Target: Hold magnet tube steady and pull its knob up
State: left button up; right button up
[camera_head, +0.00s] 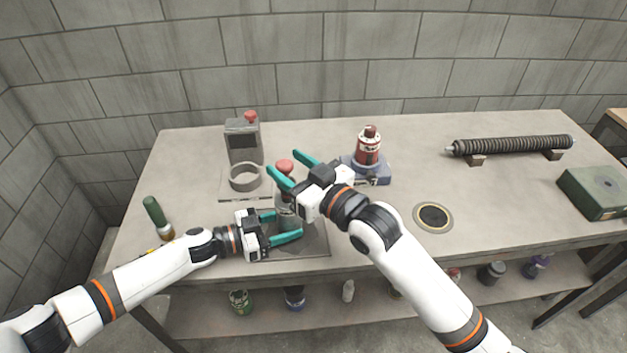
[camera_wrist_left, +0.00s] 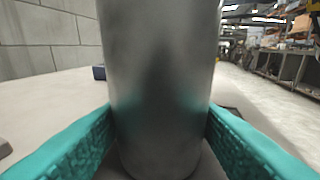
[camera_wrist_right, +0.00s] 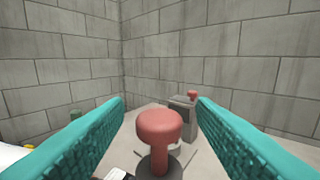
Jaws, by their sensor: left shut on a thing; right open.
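The magnet tube (camera_wrist_left: 160,90) is a grey metal cylinder standing upright; it fills the middle of the left wrist view. My left gripper (camera_head: 287,226) is shut on its lower part, with a teal finger on each side. The tube's red mushroom-shaped knob (camera_wrist_right: 159,127) is on top; it also shows in the head view (camera_head: 285,166). My right gripper (camera_head: 293,167) is open, with its teal fingers wide apart and the knob between and below them in the right wrist view. The fingers do not touch the knob. In the head view my right gripper hides part of the tube.
A grey device with a red button (camera_head: 243,141) and a ring holder (camera_head: 245,178) stand behind left. A red bottle jack (camera_head: 368,147) stands behind right. A black spring rod (camera_head: 510,146) and green box (camera_head: 598,192) lie right.

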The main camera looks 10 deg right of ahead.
jog(key=v, duration=0.8)
pick_arm(q)
jog(key=o, duration=0.8)
